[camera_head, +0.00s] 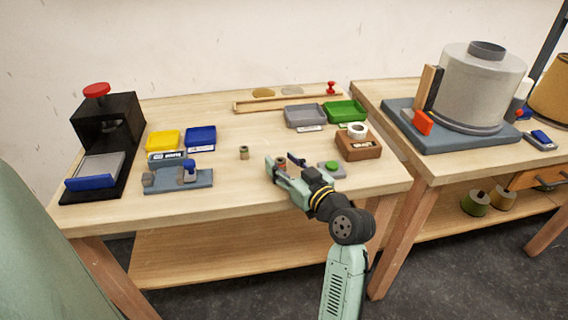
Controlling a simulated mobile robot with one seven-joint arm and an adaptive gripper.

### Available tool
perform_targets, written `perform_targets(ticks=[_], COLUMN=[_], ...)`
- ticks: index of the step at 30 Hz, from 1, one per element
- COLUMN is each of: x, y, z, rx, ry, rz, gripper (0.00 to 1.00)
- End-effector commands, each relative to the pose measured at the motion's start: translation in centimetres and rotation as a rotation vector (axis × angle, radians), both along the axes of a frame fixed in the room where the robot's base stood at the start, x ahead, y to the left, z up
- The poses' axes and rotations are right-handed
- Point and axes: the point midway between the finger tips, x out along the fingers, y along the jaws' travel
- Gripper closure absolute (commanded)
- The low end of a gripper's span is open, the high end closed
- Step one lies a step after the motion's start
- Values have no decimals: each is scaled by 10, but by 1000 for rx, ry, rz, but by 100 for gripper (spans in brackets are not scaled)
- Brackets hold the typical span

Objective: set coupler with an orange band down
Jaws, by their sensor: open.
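My gripper (281,163) is open, low over the right-middle part of the near wooden table. A small brownish-orange piece (282,161) shows between its fingers; it may be the coupler with an orange band, but it is too small and partly hidden to be sure. I cannot tell whether it touches a finger. A small tan-olive cylinder (244,152) stands upright on the bare table to the left of my gripper, apart from it. No orange band can be made out on it.
Left are a black press (108,125), yellow (163,140) and blue (201,138) bins and a grey-blue fixture (178,179). Right are a green button box (331,169) and a wooden block (358,146). Grey (304,116) and green (345,110) bins stand behind.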

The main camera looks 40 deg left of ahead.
Motion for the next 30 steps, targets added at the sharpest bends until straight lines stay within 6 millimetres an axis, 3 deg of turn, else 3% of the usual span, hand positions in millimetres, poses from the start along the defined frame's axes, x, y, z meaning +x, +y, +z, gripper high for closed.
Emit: perform_targets(ticks=[8,14,21,30], x=[0,-12,-27,-34], y=[0,-38,-83,-103], z=[3,-5,0,3], rx=[-1,2,1,-1], ry=[1,-3,-1,0], rz=[0,-5,-5,0], gripper=[56,56,56,56])
